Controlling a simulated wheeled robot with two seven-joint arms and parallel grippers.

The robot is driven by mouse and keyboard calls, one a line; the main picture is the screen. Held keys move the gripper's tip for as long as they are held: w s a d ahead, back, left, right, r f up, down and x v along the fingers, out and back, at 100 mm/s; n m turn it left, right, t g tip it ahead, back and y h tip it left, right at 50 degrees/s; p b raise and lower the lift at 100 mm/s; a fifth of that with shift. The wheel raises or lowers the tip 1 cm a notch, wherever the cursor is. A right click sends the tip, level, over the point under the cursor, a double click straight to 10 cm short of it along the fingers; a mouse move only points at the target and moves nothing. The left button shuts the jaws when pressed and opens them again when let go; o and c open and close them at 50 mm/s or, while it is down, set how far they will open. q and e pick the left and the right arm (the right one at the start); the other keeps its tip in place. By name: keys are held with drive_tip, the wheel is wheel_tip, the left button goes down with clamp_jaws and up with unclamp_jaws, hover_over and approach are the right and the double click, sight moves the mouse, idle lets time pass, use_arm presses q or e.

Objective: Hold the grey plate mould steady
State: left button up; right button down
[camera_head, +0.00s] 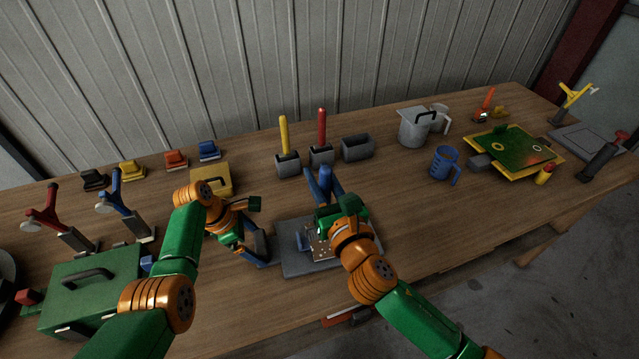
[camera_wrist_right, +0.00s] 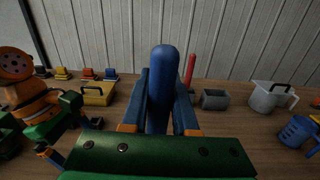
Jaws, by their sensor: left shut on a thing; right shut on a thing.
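The grey plate mould (camera_head: 298,266) lies flat on the wooden table in front of me in the head view. My left gripper (camera_head: 260,252) is at its left edge, shut on it; the exact grip is partly hidden by the fingers. My right gripper (camera_head: 325,200) is above the mould, shut on an upright blue handle (camera_head: 325,179). The handle also shows in the right wrist view (camera_wrist_right: 160,85), standing between the two blue fingers. What is below the handle is hidden by my gripper. A small pale dotted piece (camera_head: 316,246) shows on the mould, partly covered by my right wrist.
Grey holders with a yellow handle (camera_head: 284,135) and a red handle (camera_head: 321,125) stand behind the mould. A yellow box (camera_head: 212,180) and a green toolbox (camera_head: 92,288) are left. A blue mug (camera_head: 444,163) and green-yellow tray (camera_head: 512,150) are right.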

drive_tip(key=w+d+f+m+g+h, duration=0.2)
drive_tip(key=w+d+f+m+h, duration=0.15)
drive_tip(key=d, duration=0.35)
drive_tip(key=w+d+f+m+g+h, duration=0.1)
drive_tip(key=w+d+f+m+h, duration=0.15)
drive_tip(key=d+h, duration=0.35)
drive_tip(key=w+a, duration=0.1)
drive_tip(key=w, duration=0.7)
drive_tip(key=s+a+r+y, duration=0.1)
drive_tip(key=s+a, duration=0.2)
drive_tip(key=a, duration=0.8)
drive_tip(key=s+d+f, duration=0.1)
drive_tip(key=s+f, duration=0.1)
drive_tip(key=s, duration=0.5)
drive_tip(key=shift+d+f+g, duration=0.25)
drive_tip(key=shift+g, duration=0.05)
drive_tip(key=shift+s+f, duration=0.1)
drive_tip(key=shift+f, duration=0.65)
